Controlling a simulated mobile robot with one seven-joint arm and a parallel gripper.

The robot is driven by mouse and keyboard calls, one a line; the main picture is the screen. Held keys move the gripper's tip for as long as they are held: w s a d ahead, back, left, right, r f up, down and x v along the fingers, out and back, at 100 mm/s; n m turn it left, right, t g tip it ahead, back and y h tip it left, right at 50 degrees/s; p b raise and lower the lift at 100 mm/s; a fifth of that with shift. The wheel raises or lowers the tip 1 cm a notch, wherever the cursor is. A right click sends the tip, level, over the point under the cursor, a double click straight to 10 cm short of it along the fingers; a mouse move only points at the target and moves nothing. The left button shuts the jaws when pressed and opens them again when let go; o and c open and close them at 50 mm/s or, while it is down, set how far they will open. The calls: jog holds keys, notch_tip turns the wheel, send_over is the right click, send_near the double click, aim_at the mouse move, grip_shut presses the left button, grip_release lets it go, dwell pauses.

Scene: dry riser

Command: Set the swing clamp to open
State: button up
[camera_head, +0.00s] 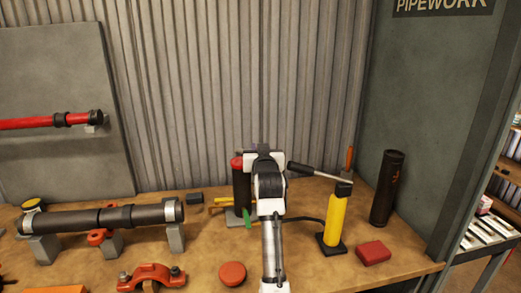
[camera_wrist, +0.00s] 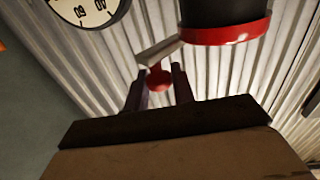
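In the wrist view my gripper (camera_wrist: 160,69) has its two dark fingers apart. A red ball knob (camera_wrist: 158,79) on a short pale grey lever (camera_wrist: 160,51) shows in the gap between them, with space on both sides. The lever sits beside a black cylinder with a red ring (camera_wrist: 225,33). I cannot tell for sure whether this lever belongs to the swing clamp. In the head view a red-topped black cylinder (camera_head: 240,187) stands just left of my wrist. My fingertips are hidden there behind my own arm.
A yellow hand pump (camera_head: 335,218) with a long lever stands to the right, near a red block (camera_head: 374,252) and a dark tube (camera_head: 387,188). At left a dark pipe (camera_head: 85,219) rests on blocks. An orange clamp piece (camera_head: 151,276) and red disc (camera_head: 232,274) lie in front.

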jog(key=o, duration=0.4)
notch_tip(320, 180, up, 20)
jog(key=b, duration=0.4)
